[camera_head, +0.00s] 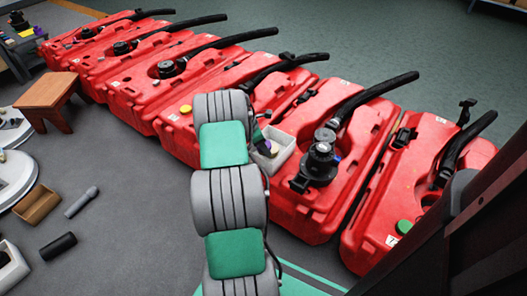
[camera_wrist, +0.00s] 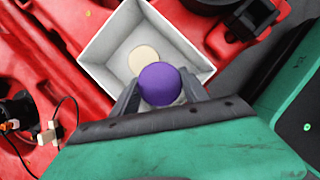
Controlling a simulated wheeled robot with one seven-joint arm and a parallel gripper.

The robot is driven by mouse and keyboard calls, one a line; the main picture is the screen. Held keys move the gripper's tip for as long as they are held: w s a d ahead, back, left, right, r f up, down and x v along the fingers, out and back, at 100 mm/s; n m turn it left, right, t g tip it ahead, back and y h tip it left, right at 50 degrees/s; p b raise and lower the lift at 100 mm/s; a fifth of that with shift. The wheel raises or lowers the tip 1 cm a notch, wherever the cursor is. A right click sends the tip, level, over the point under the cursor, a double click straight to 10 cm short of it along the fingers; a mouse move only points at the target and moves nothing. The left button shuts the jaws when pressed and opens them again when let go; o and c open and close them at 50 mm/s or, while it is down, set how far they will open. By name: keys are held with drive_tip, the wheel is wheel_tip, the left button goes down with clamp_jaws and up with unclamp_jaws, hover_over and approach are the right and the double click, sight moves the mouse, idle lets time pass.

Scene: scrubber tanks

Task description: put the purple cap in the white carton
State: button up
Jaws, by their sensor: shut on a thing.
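The purple cap (camera_wrist: 159,84) is round and sits between the two fingertips of my gripper (camera_wrist: 160,90), which is shut on it. In the wrist view it shows over the opening of the white carton (camera_wrist: 100,48); I cannot tell how far above the carton floor it is. In the head view the carton (camera_head: 287,152) stands among the red tanks, right of my arm. My gripper (camera_head: 265,144) is at its left side there, partly hidden by my arm, and the cap is hard to make out.
A cream disc (camera_wrist: 142,57) lies in the carton. A tank with a black fitting (camera_head: 320,160) stands close to the carton's right. Other red tanks (camera_head: 215,75) with black hoses stand in a row. A brown stool (camera_head: 48,92) and loose items lie on the left floor.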

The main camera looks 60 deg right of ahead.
drive_tip(key=shift+f, duration=1.05)
drive_tip(key=o, duration=1.3)
